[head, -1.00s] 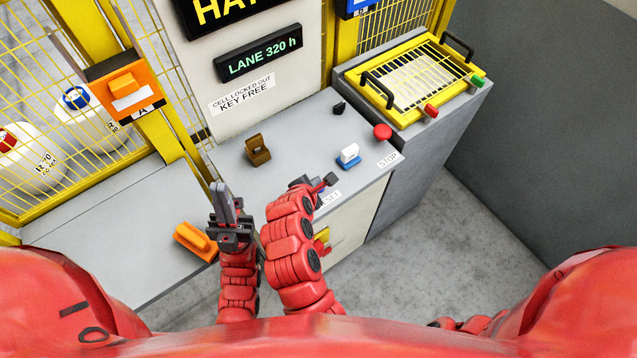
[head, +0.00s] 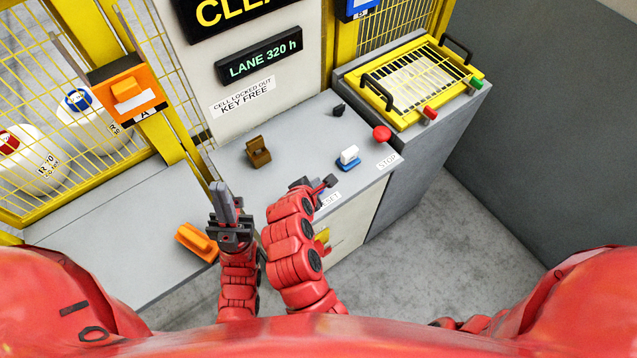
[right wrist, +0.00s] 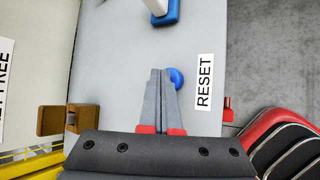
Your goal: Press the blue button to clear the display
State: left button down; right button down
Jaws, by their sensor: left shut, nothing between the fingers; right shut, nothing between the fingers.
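The blue button (right wrist: 177,78) is on the grey console (right wrist: 120,60) beside the RESET label (right wrist: 204,82) in the right wrist view. My right gripper (right wrist: 160,74) is shut and empty. Its fingertips overlap the button's left side in the picture; I cannot tell whether they touch it. The button is hidden by my right arm in the head view. The upper display (head: 235,10) shows yellow letters starting "CLEA", cut off at the top. My left gripper (head: 222,194) is shut and empty, pointing up in front of the console.
On the console are a brown bracket (head: 257,152), a white switch on a blue base (head: 348,157) and a red STOP button (head: 382,133). An orange block (head: 197,242) lies left of my left gripper. A yellow caged tray (head: 420,80) stands back right. Yellow fencing (head: 60,120) is at left.

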jog(key=shift+r+p, duration=0.5)
jog(key=shift+r, duration=0.1)
notch_tip(320, 180, up, 3)
jog(key=p, duration=0.3)
jog(key=shift+f, duration=0.2)
jog(key=shift+r+p, duration=0.9)
jog(key=shift+r, duration=0.35)
jog(key=shift+f, duration=0.1)
